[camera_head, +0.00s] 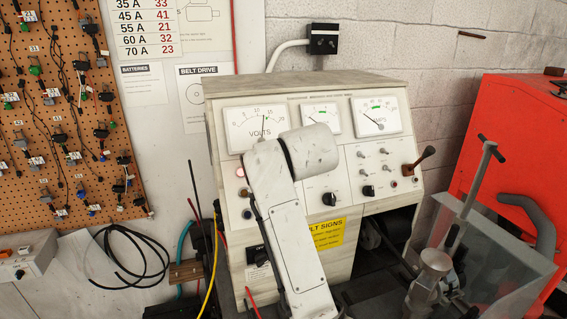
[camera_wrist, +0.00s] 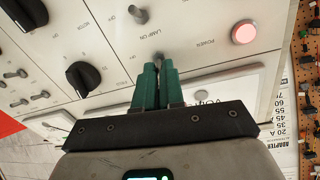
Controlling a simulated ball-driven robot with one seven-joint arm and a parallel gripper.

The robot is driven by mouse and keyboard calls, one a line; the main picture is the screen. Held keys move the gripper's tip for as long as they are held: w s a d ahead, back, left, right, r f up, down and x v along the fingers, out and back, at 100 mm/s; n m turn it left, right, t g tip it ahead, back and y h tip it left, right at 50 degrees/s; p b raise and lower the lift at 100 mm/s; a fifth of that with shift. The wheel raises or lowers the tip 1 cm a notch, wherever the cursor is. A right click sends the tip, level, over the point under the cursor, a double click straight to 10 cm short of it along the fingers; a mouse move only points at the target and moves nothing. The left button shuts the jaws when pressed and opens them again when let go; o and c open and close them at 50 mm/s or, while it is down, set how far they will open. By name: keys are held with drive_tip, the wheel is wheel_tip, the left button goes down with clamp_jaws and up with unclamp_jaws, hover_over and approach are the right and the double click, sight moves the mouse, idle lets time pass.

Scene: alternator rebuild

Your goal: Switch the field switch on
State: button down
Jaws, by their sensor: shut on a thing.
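My gripper (camera_wrist: 157,66) shows in the wrist view with its two green fingers close together at the panel face. They are shut on a small toggle switch (camera_wrist: 160,57), of which only the tip shows at the fingertips. The switch's own label is not readable, and which way its lever is thrown cannot be told. In the head view my arm hides the gripper and this switch in front of the test bench (camera_head: 300,88).
A lit lamp (camera_wrist: 244,32) marked POWER is beside the fingers. Another toggle (camera_wrist: 137,13) and black knobs (camera_wrist: 83,78) are close by. A red cabinet (camera_head: 515,140) stands further right.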

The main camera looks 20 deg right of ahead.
drive_tip(key=shift+r, duration=0.1)
drive_tip(key=c, duration=1.2)
unclamp_jaws()
drive_tip(key=shift+w, duration=0.1)
drive_tip(key=shift+c, duration=0.2)
drive_tip(key=b+v, duration=0.2)
drive_tip(key=v, duration=0.8)
drive_tip(key=shift+s+b, duration=0.35)
drive_tip(key=shift+b, duration=0.05)
